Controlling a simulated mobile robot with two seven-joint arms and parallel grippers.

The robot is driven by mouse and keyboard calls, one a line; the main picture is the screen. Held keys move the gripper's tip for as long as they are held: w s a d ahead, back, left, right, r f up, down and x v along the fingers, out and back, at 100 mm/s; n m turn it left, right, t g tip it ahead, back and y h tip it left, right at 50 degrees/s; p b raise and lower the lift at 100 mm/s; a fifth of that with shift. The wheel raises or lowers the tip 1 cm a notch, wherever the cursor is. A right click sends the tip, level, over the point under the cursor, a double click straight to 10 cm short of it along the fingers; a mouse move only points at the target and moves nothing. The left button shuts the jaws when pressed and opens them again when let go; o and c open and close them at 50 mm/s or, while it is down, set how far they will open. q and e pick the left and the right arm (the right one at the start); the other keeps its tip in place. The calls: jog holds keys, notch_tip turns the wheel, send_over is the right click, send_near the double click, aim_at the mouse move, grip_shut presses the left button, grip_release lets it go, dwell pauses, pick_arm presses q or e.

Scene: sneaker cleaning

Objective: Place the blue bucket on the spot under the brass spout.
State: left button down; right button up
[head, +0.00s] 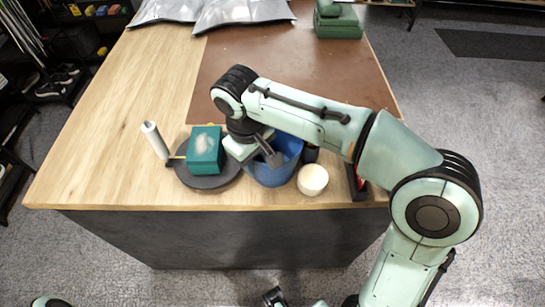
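The blue bucket (274,174) stands upright near the front edge of the wooden table, partly hidden by my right arm. My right gripper (270,154) is at the bucket's upper left side, with its dark fingers over the opening near the rim. I cannot tell whether it grips the rim. A dark piece at the bottom edge may be part of my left arm, but its gripper cannot be made out. No brass spout is clearly visible; a small brass-coloured piece (178,157) shows beside the teal block, and I cannot tell what it belongs to.
A teal block (205,150) sits on a dark round disc (209,184) left of the bucket. A white cylinder (155,141) leans beside it. A cream round container (313,179) stands close right of the bucket. The wood (110,125) at left is mostly clear.

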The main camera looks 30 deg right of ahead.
aim_at(257, 168)
jog(key=f, duration=0.3)
jog(key=f+b, duration=0.1)
jog(key=f, duration=0.1)
jog(key=shift+w+d, duration=0.15)
jog(key=shift+d, duration=0.1)
jog(key=shift+r, duration=0.1)
grip_shut()
